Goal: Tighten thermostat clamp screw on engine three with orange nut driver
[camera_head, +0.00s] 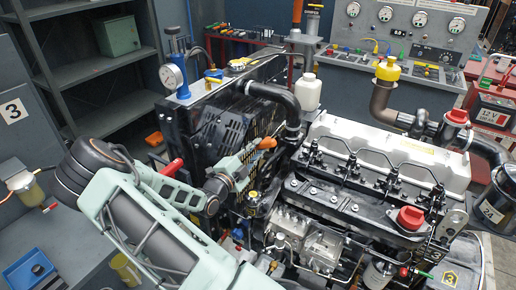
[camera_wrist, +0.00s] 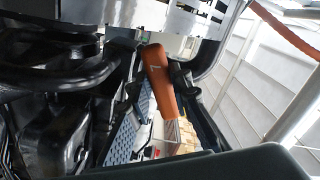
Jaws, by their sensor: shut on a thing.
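The orange nut driver (camera_head: 267,142) shows in the head view as a short orange handle at the end of my arm. My gripper (camera_head: 256,150) is shut on it, beside the left end of engine three (camera_head: 335,205). In the wrist view the orange handle (camera_wrist: 162,85) is large, tilted, and between the dark fingers of my gripper (camera_wrist: 158,74). The driver's tip cannot be made out. A black coolant hose (camera_head: 277,95) curves down to the engine's front, just right of the handle. The thermostat clamp screw cannot be made out.
The radiator and fan guard (camera_head: 222,135) stand close behind my gripper. A white bottle (camera_head: 308,92), a yellow cap (camera_head: 388,69) and a red cap (camera_head: 411,217) rise around the engine. A gauge panel (camera_head: 410,30) and grey shelves (camera_head: 85,70) stand farther back.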

